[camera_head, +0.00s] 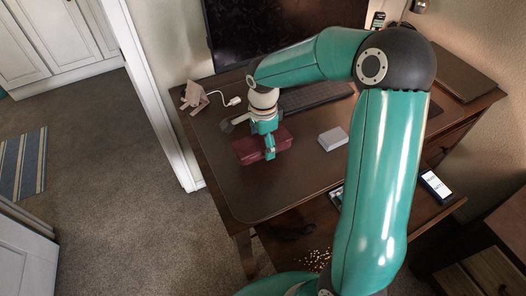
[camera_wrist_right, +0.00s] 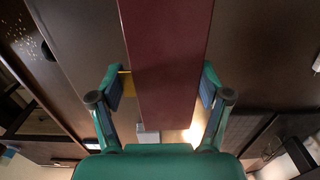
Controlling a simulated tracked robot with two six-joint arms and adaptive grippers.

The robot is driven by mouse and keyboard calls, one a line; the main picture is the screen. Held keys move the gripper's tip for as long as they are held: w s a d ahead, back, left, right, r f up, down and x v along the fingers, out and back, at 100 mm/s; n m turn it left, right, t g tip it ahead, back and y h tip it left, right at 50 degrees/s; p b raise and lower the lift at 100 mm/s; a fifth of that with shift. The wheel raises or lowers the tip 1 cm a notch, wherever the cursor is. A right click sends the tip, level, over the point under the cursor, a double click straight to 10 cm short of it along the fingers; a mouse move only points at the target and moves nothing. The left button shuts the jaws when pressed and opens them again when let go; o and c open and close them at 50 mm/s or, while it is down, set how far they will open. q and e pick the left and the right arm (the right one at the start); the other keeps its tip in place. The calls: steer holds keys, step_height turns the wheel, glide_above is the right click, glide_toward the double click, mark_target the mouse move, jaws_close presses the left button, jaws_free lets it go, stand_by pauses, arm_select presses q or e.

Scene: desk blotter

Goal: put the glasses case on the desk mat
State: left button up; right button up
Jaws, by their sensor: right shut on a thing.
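The glasses case is a long dark red box (camera_head: 250,149). My right gripper (camera_head: 269,150) comes down over it from above and is shut on it. In the right wrist view the case (camera_wrist_right: 165,65) runs between the two fingers of the gripper (camera_wrist_right: 164,88). The desk mat (camera_head: 295,188) is a large dark brown sheet with rounded corners. The case shows over the left part of the mat; I cannot tell whether it touches it. My left gripper is not in view.
A small grey box (camera_head: 332,138) stands right of the case. A dark keyboard (camera_head: 315,95) and a monitor (camera_head: 285,35) are behind. A phone (camera_head: 436,186) lies at the right. A wooden piece (camera_head: 195,97) and white plug (camera_head: 234,101) are at the back left. The front of the mat is clear.

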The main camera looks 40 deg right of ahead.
steer(key=shift+f, duration=2.1)
steer(key=shift+f, duration=0.1)
steer(key=o, duration=1.2)
steer(key=shift+c, duration=0.2)
step_height(320, 180, up, 12)
steer(key=shift+r, duration=0.15)
